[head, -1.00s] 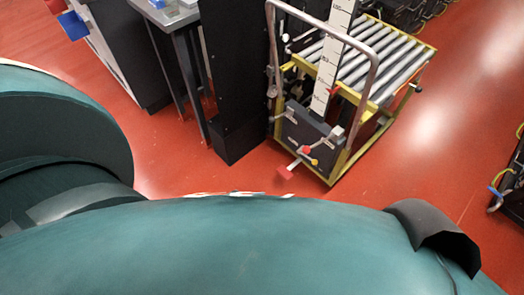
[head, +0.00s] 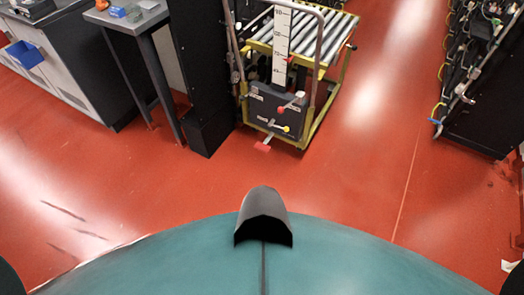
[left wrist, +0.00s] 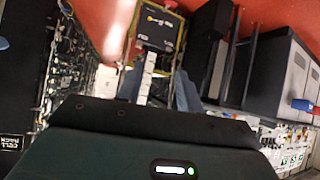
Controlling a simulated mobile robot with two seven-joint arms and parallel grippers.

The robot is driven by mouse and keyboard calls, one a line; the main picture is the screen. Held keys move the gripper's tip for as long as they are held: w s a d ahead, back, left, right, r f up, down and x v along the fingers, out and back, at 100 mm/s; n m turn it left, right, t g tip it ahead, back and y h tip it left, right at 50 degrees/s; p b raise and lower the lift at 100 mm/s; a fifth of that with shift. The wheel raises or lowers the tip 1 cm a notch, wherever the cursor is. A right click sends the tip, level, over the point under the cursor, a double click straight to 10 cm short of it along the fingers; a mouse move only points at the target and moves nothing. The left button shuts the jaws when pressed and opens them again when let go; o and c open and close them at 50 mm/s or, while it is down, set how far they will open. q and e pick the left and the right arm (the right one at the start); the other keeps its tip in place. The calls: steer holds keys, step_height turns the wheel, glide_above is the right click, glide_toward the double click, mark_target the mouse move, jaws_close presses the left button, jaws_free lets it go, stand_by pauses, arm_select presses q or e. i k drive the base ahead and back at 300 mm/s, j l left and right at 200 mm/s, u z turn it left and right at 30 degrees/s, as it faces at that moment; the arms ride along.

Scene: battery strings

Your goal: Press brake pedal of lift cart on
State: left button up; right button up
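The lift cart (head: 309,108) stands ahead at the top middle of the head view, with a yellow frame, a roller top and a grey push handle. A red pedal (head: 262,147) sticks out low at its near end, just above the floor. Whether it is pressed cannot be told. The cart appears upside down in the left wrist view (left wrist: 158,27). There my left gripper (left wrist: 158,84) is open and empty, apart from the cart. My right gripper is out of view.
A black column (head: 207,120) stands close to the cart's left side, beside a grey table (head: 140,22). A dark rack with cables (head: 480,90) stands at the right. Open red floor (head: 345,185) lies between me and the cart.

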mark_target(263, 146)
steer(key=i+j+z, duration=0.4)
steer(key=j+z, duration=0.15)
steer(key=i+j+z, duration=0.25)
steer(key=i, duration=0.7)
steer(key=i+j, duration=0.1)
steer(key=i, duration=0.65)
